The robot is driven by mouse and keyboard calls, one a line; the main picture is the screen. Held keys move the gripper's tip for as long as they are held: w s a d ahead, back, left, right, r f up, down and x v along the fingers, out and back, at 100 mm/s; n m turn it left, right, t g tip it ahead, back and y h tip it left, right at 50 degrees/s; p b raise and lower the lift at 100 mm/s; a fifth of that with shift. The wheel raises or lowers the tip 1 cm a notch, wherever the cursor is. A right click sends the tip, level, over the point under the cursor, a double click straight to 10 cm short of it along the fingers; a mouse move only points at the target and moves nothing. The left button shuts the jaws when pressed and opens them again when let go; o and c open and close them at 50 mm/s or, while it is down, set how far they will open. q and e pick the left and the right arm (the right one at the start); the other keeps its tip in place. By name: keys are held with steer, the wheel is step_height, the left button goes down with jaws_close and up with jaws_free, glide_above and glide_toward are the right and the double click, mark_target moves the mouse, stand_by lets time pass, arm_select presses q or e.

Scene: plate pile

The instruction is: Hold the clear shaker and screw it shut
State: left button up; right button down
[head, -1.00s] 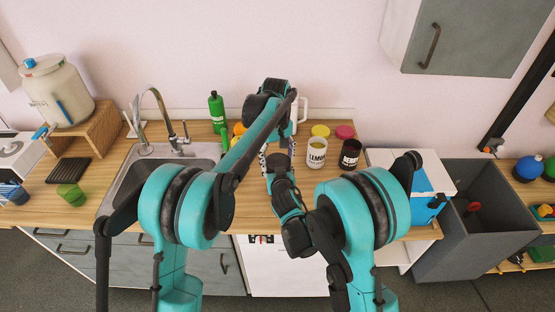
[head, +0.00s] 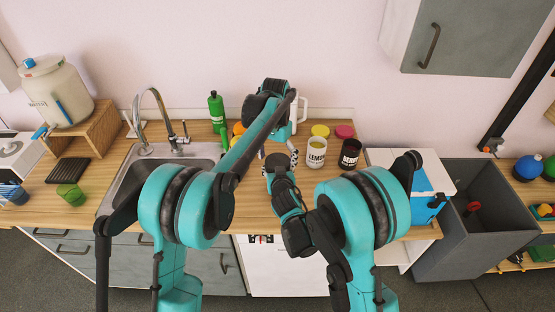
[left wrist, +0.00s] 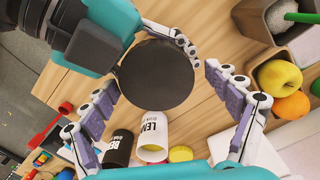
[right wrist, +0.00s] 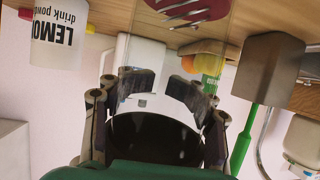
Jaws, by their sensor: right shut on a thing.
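The clear shaker (right wrist: 183,30) with red print shows in the right wrist view, upside down in the picture. My right gripper (right wrist: 165,88) is shut around it. A round black lid (left wrist: 155,75) shows from above in the left wrist view, with a finger of my right gripper by its rim. My left gripper (left wrist: 161,76) is open, its fingers spread on either side of the lid with gaps. In the head view my arms hide the shaker, and I cannot tell how well the lid sits on it.
A white lemon drink tub (head: 316,152) and a dark tub (head: 350,154) stand to the right. Yellow (head: 320,130) and pink (head: 345,131) lids lie behind them. A green bottle (head: 217,111) stands behind, the sink (head: 205,150) lies left. Wooden counter is free in front.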

arm_select(q)
steer(key=shift+r, duration=0.1)
steer(key=shift+w+r, duration=0.1)
steer(key=shift+r, duration=2.05)
steer(key=n, duration=0.2)
steer(key=r+n, duration=0.2)
steer(key=n, duration=0.1)
steer(key=shift+d+n, duration=0.1)
steer(key=shift+n, duration=0.2)
steer(key=n, duration=0.1)
steer(key=r+n, duration=0.1)
steer(key=n, duration=0.3)
steer(key=shift+r, duration=0.25)
steer(key=shift+f, duration=0.1)
steer(key=shift+f, duration=3.95)
steer(key=shift+s, duration=0.2)
